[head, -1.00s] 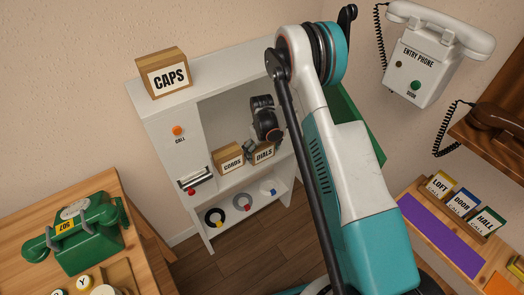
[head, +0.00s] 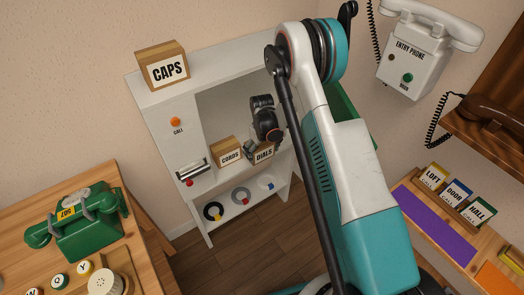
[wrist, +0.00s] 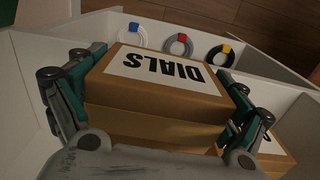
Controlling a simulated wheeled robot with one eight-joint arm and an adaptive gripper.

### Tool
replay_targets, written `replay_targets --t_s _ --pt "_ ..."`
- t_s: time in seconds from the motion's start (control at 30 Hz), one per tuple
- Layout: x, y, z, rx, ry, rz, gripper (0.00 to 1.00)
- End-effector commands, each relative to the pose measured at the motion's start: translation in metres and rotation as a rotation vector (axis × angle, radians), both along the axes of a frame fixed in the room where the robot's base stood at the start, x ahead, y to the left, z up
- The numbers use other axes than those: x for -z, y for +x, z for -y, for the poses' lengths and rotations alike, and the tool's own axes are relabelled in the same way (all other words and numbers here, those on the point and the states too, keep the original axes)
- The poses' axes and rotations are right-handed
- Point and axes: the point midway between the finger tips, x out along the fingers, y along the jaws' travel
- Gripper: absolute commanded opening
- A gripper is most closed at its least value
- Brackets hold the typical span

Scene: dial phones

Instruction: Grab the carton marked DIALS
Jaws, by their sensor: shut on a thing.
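The carton marked DIALS (head: 264,154) is a brown box with a white label, on the middle shelf of the white cabinet. In the wrist view the DIALS carton (wrist: 160,88) fills the middle, its lettering upside down. My gripper (wrist: 160,95) has one finger against each side of the carton and is shut on it. In the head view my gripper (head: 264,142) reaches in from above and hides part of the carton. I cannot tell whether the carton is touching the shelf.
The carton marked CORDS (head: 227,152) stands close on the left of DIALS. The CAPS carton (head: 163,67) sits on top of the white cabinet (head: 160,150). A green phone (head: 77,222) is on the left table.

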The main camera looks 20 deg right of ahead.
Motion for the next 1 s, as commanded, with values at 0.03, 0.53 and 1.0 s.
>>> replay_targets --t_s 0.03,0.53,1.0 --pt "0.0000 -0.0010 -0.0005 0.000 0.000 0.000 0.58" --pt "-0.0001 -0.0021 -0.0010 0.000 0.000 0.000 1.00" --pt "-0.0060 -0.0020 -0.0010 0.000 0.000 0.000 1.00"
